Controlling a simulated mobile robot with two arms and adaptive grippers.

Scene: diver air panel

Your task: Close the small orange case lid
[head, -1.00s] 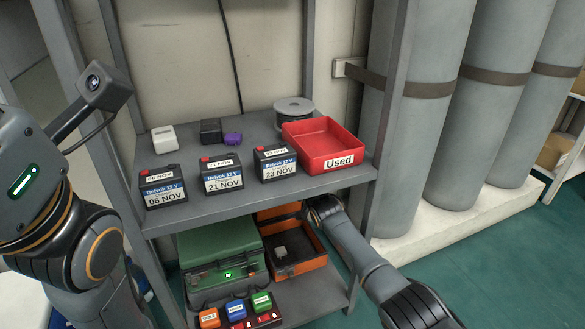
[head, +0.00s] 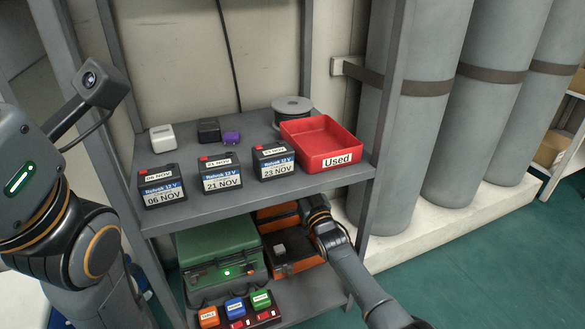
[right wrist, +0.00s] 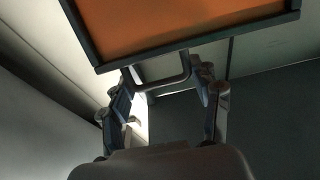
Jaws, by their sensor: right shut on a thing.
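The small orange case (head: 292,268) stands on the lower shelf, right of the green case. Its dark inside shows, with a small grey item (head: 279,249) in it. The lid (head: 280,222) is raised at the back, partly hidden by the upper shelf and my right arm. In the right wrist view, the lid's orange panel with dark rim (right wrist: 185,20) fills the top. My right gripper (right wrist: 163,75) is shut on the grey handle (right wrist: 165,84) at that rim. In the head view my right wrist covers the case's right side. My left gripper is out of view; only its arm shows.
A green case (head: 222,250) stands close on the left. Small coloured blocks (head: 236,306) sit in front of it. The upper shelf (head: 220,203) overhangs, holding batteries (head: 221,176) and a red tray (head: 322,143). A shelf post (head: 365,225) stands right of my right arm.

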